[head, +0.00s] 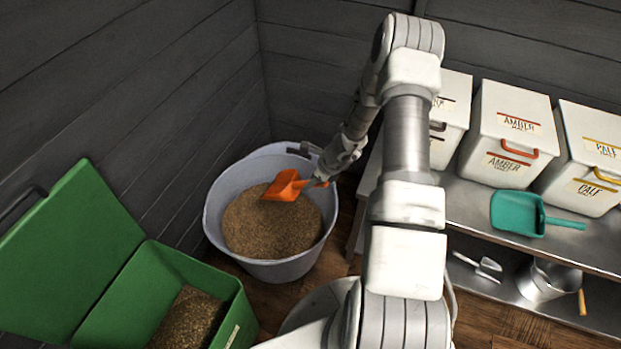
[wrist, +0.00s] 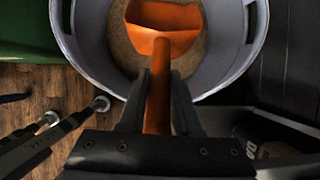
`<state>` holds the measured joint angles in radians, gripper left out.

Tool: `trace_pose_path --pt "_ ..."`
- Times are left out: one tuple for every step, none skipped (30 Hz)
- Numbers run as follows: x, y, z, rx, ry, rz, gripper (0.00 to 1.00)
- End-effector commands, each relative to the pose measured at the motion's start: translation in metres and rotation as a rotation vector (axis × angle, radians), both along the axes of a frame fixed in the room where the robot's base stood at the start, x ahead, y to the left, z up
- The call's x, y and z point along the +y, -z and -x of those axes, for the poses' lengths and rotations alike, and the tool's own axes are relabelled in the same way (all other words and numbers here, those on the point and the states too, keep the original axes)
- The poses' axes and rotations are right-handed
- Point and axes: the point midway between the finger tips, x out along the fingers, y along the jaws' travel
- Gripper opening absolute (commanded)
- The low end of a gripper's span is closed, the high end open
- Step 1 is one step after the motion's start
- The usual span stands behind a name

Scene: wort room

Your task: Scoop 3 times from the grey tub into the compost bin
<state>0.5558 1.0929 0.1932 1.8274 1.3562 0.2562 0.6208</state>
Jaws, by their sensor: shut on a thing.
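The grey tub (head: 213,219) stands on the floor in the corner, filled part way with brown grain (head: 268,228). My gripper (head: 326,178) is shut on the handle of an orange scoop (head: 284,187). The scoop is over the right back part of the tub, above the grain or close to it; I cannot tell if it touches. In the wrist view the scoop (wrist: 160,25) points away from my gripper (wrist: 156,110) over the tub (wrist: 92,45), and its bowl looks empty. The green compost bin (head: 160,270) stands open at the lower left, with brown material (head: 190,320) inside.
A metal shelf (head: 465,225) at the right holds white bins, labelled Amber (head: 512,130) and Pale (head: 590,160), and a teal scoop (head: 517,213). A small metal scoop (head: 482,266) and a metal pot (head: 545,283) sit below. Dark walls close in behind the tub.

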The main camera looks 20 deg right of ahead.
Motion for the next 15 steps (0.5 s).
trace_pose_path --pt "0.001 0.003 0.0 0.001 -0.001 0.0 0.0" --pt "0.001 0.005 0.0 0.002 -0.001 0.001 0.0" --pt "0.001 0.008 -0.001 0.003 -0.001 0.002 0.0" --pt "0.001 0.01 -0.001 0.004 -0.001 0.003 0.0" --pt "0.002 0.013 -0.001 0.006 -0.001 0.004 0.0" --pt "0.002 0.016 -0.002 0.008 0.0 0.006 0.0" --pt "0.002 0.019 -0.002 0.009 0.0 0.007 0.0" --pt "0.002 0.022 -0.002 0.01 0.0 0.008 0.0" --pt "0.003 0.027 -0.003 0.013 0.0 0.009 0.0" --pt "0.003 0.03 -0.003 0.014 0.0 0.011 0.0" --pt "0.004 0.032 -0.004 0.016 0.0 0.012 0.0" --pt "0.004 0.036 -0.004 0.018 0.0 0.014 0.0" --pt "0.005 0.039 -0.004 0.02 0.0 0.015 0.0" --pt "0.005 0.042 -0.005 0.021 0.0 0.017 0.0" --pt "0.005 0.046 -0.005 0.024 0.0 0.019 0.0"
